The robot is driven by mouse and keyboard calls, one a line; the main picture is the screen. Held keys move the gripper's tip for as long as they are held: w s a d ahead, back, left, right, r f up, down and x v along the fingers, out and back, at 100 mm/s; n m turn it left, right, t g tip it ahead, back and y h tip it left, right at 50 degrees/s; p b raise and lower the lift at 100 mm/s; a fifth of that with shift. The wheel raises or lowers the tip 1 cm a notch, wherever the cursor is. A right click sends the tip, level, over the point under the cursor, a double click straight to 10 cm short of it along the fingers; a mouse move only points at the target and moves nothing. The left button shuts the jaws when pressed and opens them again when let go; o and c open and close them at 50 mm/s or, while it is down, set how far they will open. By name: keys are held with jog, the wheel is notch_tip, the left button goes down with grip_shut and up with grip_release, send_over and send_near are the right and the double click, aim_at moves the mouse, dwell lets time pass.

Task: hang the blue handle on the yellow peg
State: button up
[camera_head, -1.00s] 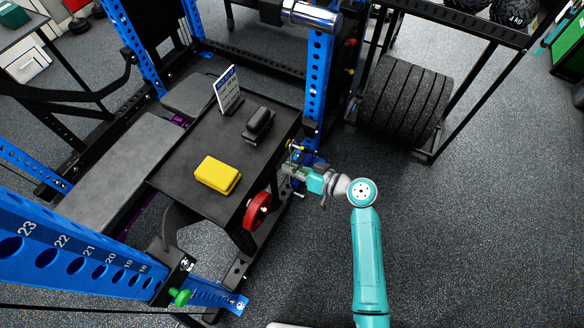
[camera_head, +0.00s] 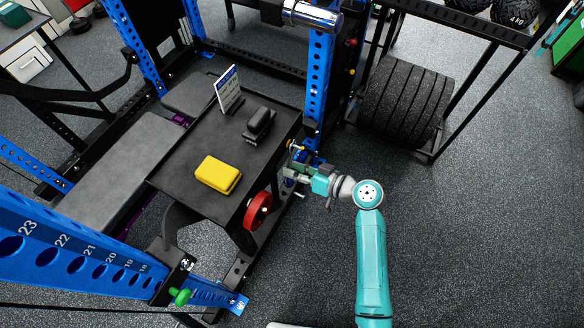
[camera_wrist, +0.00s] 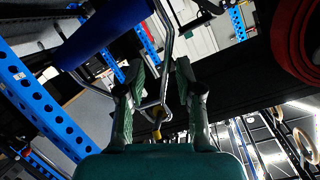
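The blue handle (camera_wrist: 95,35) is at the upper left of the wrist view. Its bent metal frame (camera_wrist: 168,45) narrows to an end between my fingers. A small yellow piece (camera_wrist: 157,129), apparently the yellow peg, shows at that narrow end and seems to touch it; the exact contact is too small to tell. In the head view the yellow peg (camera_head: 291,145) is on the blue upright, right of the black table. My gripper (camera_wrist: 160,75) has its fingers apart, one on each side of the frame, with visible gaps. In the head view my gripper (camera_head: 297,172) is beside the upright, partly hiding the handle.
A black table (camera_head: 185,150) bears a yellow block (camera_head: 218,174), a dark object (camera_head: 258,123) and a sign (camera_head: 227,88). A red disc (camera_head: 258,210) is below its right edge. Black weight plates (camera_head: 405,100) stand behind my arm. Floor at the right is clear.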

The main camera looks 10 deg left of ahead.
jog(key=v, duration=1)
jog(key=shift+d, duration=0.3)
jog(key=shift+s+r, duration=0.1)
jog(key=s+d+f+m+t+h, duration=0.2)
jog(key=s+d+f+m+h, duration=0.25)
jog(key=s, duration=0.55)
jog(key=s+d+f+m+t+h, duration=0.3)
jog(key=s+d+f+m+h, duration=0.15)
jog(key=s, duration=0.45)
jog(key=s+d+r+t+h, duration=0.2)
jog(key=s+r, duration=0.6)
jog(key=s+d+r+n+t+h, duration=0.1)
jog(key=s+d+r+t+h, duration=0.1)
jog(key=s+r, duration=0.6)
jog(key=shift+s+d+r, duration=0.25)
jog(key=shift+d+r, duration=0.35)
jog(key=shift+r, duration=0.25)
